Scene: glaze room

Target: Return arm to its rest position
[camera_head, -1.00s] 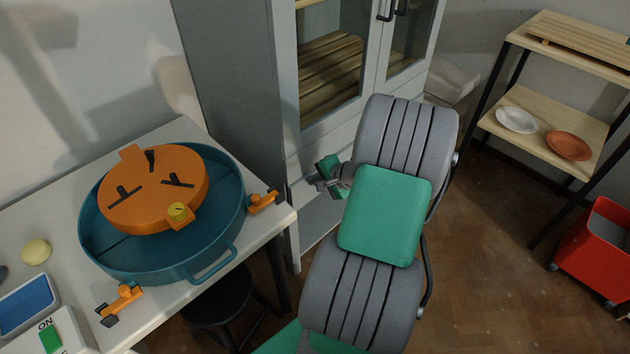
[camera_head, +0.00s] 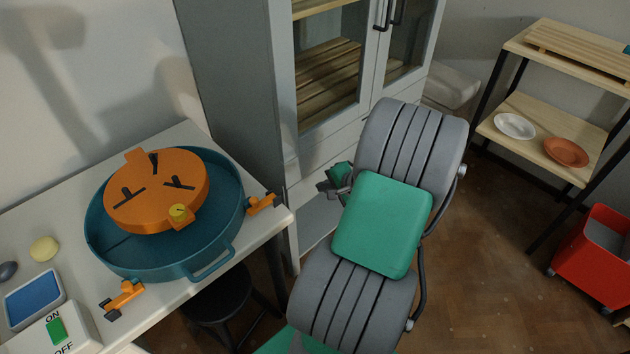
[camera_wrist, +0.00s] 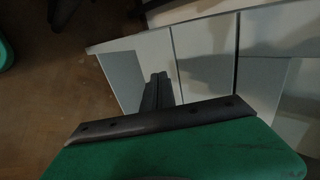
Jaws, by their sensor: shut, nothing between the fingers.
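My grey and green arm crosses the middle of the head view, folded in front of the cabinet. My gripper (camera_head: 325,187) shows small at its far left side, partly hidden behind my arm. In the wrist view my gripper (camera_wrist: 158,90) has its dark fingers together and empty. The fingers point toward pale grey panels (camera_wrist: 205,55). I cannot tell whether they touch them.
A table (camera_head: 165,145) at left holds a teal basin (camera_head: 100,240) with an orange disc (camera_head: 150,200) on it. A glass-door cabinet (camera_head: 235,110) stands behind my arm. A dark stool (camera_head: 220,300), shelf (camera_head: 530,110) and red bin (camera_head: 590,255) stand around.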

